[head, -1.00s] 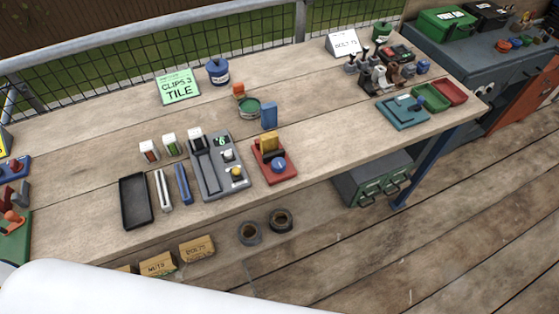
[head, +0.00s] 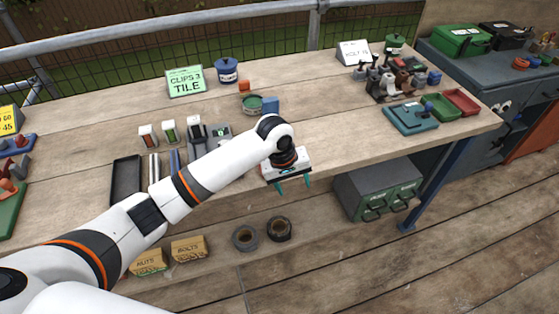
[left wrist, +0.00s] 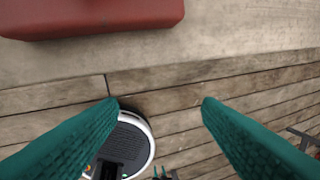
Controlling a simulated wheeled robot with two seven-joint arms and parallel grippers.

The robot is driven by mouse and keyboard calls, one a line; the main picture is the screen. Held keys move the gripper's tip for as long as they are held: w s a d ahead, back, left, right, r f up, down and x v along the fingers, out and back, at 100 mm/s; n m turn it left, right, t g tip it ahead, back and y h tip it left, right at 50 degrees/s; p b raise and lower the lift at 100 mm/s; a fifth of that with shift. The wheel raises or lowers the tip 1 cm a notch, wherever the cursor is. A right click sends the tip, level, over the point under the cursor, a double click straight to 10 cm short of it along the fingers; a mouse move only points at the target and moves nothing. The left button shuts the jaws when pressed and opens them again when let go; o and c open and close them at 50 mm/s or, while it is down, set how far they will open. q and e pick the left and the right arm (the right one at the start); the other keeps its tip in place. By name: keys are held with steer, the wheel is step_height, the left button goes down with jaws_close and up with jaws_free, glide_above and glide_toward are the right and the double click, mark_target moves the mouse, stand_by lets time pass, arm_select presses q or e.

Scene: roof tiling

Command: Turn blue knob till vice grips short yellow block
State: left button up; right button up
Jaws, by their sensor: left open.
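My left gripper (head: 294,187) is open and empty at the front edge of the bench, its teal fingers pointing down. The vice's red base (left wrist: 95,18) shows at the top left of the left wrist view, on the bench and apart from the fingers. In the head view my left arm and gripper cover the vice. The blue knob and the short yellow block are hidden in both current views.
A black tray (head: 125,182) lies to the left. A teal fixture (head: 411,118) lies to the right, with clear bench between. A green drawer cabinet (head: 378,190) stands below.

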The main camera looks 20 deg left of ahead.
arm_select(q)
steer(key=w+a+r+n+y, duration=0.1)
steer(key=w+a+r+n, duration=0.25)
steer(key=r, duration=0.45)
steer(key=w+a+r+n+y, duration=0.1)
steer(key=w+a+r+n, duration=0.2)
steer(key=r, duration=0.4)
steer(key=shift+g, duration=0.4)
steer(key=f, duration=1.1)
steer(key=shift+s+a+f, duration=0.15)
steer(key=shift+a+f, duration=0.05)
steer(key=shift+f, duration=0.1)
arm_select(e)
steer(key=shift+a, duration=0.3)
